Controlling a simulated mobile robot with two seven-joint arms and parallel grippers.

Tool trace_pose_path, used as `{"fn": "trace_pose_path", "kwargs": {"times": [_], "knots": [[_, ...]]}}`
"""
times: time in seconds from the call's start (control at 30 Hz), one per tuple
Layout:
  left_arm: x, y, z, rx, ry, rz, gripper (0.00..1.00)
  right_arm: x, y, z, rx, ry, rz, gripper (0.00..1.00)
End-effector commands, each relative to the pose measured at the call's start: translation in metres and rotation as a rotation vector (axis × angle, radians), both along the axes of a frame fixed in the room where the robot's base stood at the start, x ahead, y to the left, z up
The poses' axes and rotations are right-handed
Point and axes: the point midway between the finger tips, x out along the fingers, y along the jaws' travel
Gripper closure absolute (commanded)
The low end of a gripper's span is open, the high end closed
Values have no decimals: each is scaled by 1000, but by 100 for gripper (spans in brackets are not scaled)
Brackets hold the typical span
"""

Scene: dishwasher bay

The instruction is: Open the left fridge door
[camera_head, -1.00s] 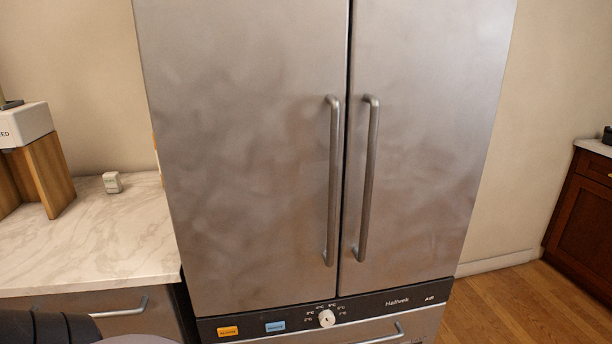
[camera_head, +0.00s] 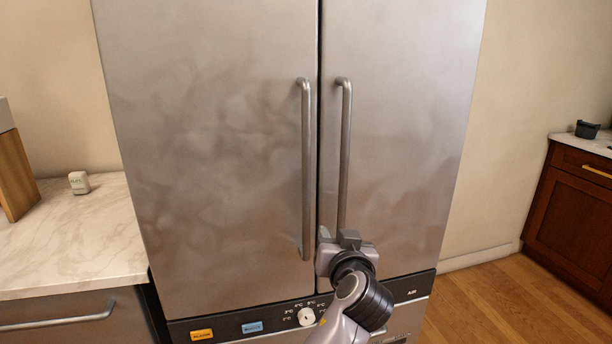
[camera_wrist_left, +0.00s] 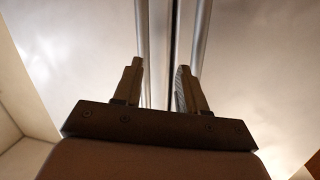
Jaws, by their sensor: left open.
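The left fridge door (camera_head: 205,150) is brushed steel and shut, with a long vertical bar handle (camera_head: 306,165) near its right edge. My left gripper (camera_head: 337,240) is low in front of the fridge, just right of that handle's lower end in the head view. It is open and empty. In the left wrist view its two fingers (camera_wrist_left: 160,85) point up towards the doors. The left door's handle (camera_wrist_left: 142,35) runs down between the fingers there, nearer the left one; I cannot tell how far ahead it is. My right gripper is not in view.
The right fridge door (camera_head: 400,130) is shut, and its handle (camera_head: 345,150) stands close beside the left one. A control panel with a white knob (camera_head: 306,316) lies below the doors. A marble counter (camera_head: 75,235) adjoins at left. Wooden floor (camera_head: 490,300) is clear at right.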

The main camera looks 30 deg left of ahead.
Motion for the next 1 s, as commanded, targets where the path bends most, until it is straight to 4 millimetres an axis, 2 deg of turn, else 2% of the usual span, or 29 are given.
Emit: {"fn": "trace_pose_path", "kwargs": {"times": [0.03,0.1,0.2,0.33,0.5,0.8,1.0], "knots": [[2,2,26,10,-49,66,59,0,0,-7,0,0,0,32],[-2,6,59,21,-107,158,59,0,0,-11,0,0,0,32],[-12,9,96,27,-175,266,59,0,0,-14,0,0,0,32],[-23,11,123,26,-232,353,59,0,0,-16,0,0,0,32],[-24,20,135,27,-253,389,59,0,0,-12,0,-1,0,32],[-2,60,136,29,-250,387,59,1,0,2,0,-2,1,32],[6,73,134,27,-251,385,59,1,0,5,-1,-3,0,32]]}}
